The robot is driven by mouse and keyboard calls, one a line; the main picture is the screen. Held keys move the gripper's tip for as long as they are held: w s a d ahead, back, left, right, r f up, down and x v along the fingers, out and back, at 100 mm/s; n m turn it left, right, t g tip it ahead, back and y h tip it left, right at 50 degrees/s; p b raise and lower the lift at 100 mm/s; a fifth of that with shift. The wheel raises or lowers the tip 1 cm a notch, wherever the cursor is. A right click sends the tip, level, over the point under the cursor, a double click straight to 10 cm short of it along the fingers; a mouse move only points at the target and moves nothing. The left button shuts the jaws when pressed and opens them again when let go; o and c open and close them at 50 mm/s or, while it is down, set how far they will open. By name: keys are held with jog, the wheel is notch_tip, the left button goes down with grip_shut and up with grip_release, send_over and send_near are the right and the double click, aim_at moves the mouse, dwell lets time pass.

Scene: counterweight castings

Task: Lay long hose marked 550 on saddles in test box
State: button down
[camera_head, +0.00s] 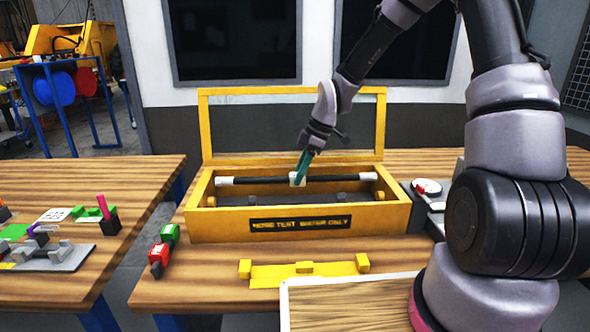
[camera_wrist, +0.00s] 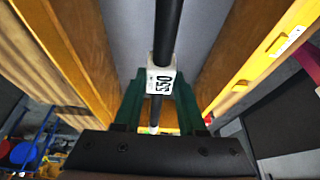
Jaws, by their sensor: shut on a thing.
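The long black hose (camera_head: 335,180) has pale end fittings and a white tag (camera_wrist: 161,80) that reads 550. My gripper (camera_head: 300,176) is shut on the hose at its tag, with green fingers on either side of it in the wrist view (camera_wrist: 158,102). The hose lies level along the inside of the yellow test box (camera_head: 200,225), near the height of its rim. The box's lid (camera_head: 204,130) stands open behind. Whether the hose touches the saddles (camera_head: 380,196) cannot be told.
A yellow bracket (camera_head: 300,276) lies in front of the box. Red and green fittings (camera_head: 160,258) lie at its left, and a gauge unit (camera_head: 428,188) stands at its right. A white-edged tray (camera_head: 287,305) is at the front. Another bench with parts (camera_head: 60,258) is at the left.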

jog(key=shift+f, duration=2.75)
jog(key=shift+f, duration=0.7)
jog(key=shift+c, duration=2)
grip_release()
jog(key=shift+r, duration=3.55)
jog(key=shift+d, duration=0.1)
